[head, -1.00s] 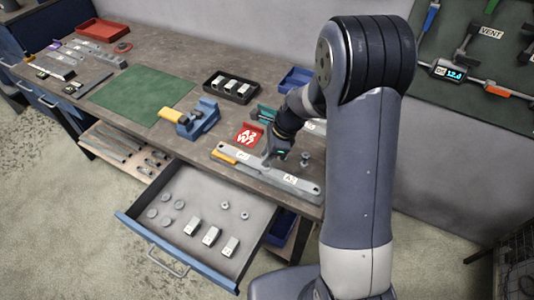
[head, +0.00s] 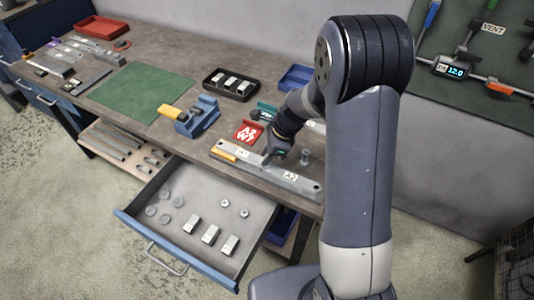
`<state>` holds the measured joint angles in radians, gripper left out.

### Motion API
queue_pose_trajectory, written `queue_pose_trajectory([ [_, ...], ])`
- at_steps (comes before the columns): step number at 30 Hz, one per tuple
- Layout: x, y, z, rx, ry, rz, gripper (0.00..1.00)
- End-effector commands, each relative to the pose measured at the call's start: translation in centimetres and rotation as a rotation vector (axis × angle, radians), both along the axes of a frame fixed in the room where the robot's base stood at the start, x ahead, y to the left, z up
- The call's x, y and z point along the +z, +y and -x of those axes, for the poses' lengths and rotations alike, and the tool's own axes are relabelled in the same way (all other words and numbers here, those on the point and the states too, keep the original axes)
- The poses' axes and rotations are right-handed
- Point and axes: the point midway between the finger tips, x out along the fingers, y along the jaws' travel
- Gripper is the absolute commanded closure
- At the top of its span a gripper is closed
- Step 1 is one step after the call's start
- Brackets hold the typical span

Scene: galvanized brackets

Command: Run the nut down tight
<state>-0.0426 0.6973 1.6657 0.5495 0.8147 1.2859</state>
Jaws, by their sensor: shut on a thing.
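My gripper (head: 270,158) reaches down to the middle of a long grey galvanized bracket (head: 300,184) near the bench's front right edge. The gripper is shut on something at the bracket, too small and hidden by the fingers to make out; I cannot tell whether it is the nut. The bracket carries white labels, one reading A2 (head: 291,176), and has a yellow piece (head: 223,154) at its left end. A small grey bolt-like part (head: 305,158) stands behind the bracket, right of my gripper.
An open drawer (head: 205,212) below holds grey discs, small round parts and several labelled blocks. A red A2 W7 sign (head: 248,131), a blue vice (head: 200,117), a black tray (head: 231,84) and a green mat (head: 140,91) lie left of my arm. The mat is bare.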

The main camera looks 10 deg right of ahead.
Motion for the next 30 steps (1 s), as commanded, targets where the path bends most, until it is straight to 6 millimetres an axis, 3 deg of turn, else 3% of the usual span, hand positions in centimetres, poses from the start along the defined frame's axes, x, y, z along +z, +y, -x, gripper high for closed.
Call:
queue_pose_trajectory([
  [6, 0.02, 0.02, 0.09, -0.052, 0.001, 0.000, 0.99],
  [22, 0.57, 0.06, 0.17, -0.830, 0.003, 0.003, 0.99],
  [30, -0.17, -0.01, 0.01, -1.014, -0.002, 0.002, 0.99],
])
